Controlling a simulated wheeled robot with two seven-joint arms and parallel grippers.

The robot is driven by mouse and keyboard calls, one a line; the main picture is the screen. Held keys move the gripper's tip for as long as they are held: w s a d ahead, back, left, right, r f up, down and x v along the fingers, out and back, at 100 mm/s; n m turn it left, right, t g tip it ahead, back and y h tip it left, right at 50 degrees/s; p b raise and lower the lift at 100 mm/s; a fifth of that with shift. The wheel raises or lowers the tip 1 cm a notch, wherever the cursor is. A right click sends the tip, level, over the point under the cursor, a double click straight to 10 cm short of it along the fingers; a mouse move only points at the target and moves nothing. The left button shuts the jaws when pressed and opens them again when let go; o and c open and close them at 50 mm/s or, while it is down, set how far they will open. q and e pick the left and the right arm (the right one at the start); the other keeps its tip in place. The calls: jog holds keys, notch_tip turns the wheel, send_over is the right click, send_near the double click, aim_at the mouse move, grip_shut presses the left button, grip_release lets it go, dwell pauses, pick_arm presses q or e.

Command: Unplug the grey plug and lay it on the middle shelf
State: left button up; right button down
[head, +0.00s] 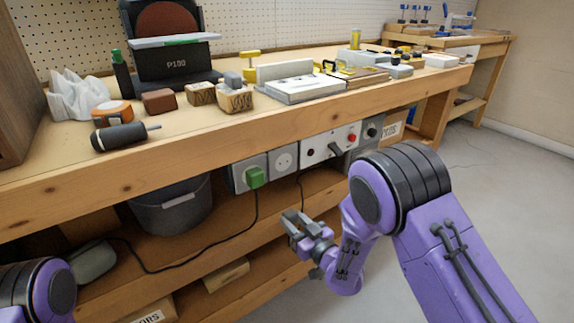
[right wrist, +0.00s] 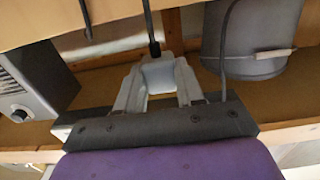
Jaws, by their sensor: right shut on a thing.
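My right gripper (head: 297,222) is in front of the shelves under the bench, below the socket panel. In the right wrist view its fingers (right wrist: 157,80) are shut on the light grey plug (right wrist: 158,74), with a black cord running up from it. In the head view the plug is hard to tell from the grey fingers. The round grey socket (head: 284,158) beside the green plug is empty. The middle shelf (head: 225,220) runs behind and left of the gripper. Only a purple joint of my left arm shows at lower left; its gripper is out of view.
A green plug (head: 255,177) sits in the left socket, its black cable looping over the shelf. A grey bucket (head: 172,212) stands on the shelf, also seen in the right wrist view (right wrist: 252,35). The bench's front edge (head: 200,165) overhangs. Boxes lie lower down.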

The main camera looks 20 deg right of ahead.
aim_at(273, 213)
jog(key=shift+b+x, duration=0.7)
jog(key=shift+x, duration=4.9)
jog(key=shift+s+f+b, duration=0.15)
jog(key=shift+f+b, duration=0.6)
jog(key=shift+f, duration=0.3)
jog(key=shift+s+f+b, duration=0.15)
jog(key=shift+f+b, duration=0.55)
jog(key=shift+f, duration=0.4)
jog(key=c, duration=0.6)
grip_release()
jog(key=shift+w+d+f, duration=0.1)
jog(key=shift+w+f, duration=0.05)
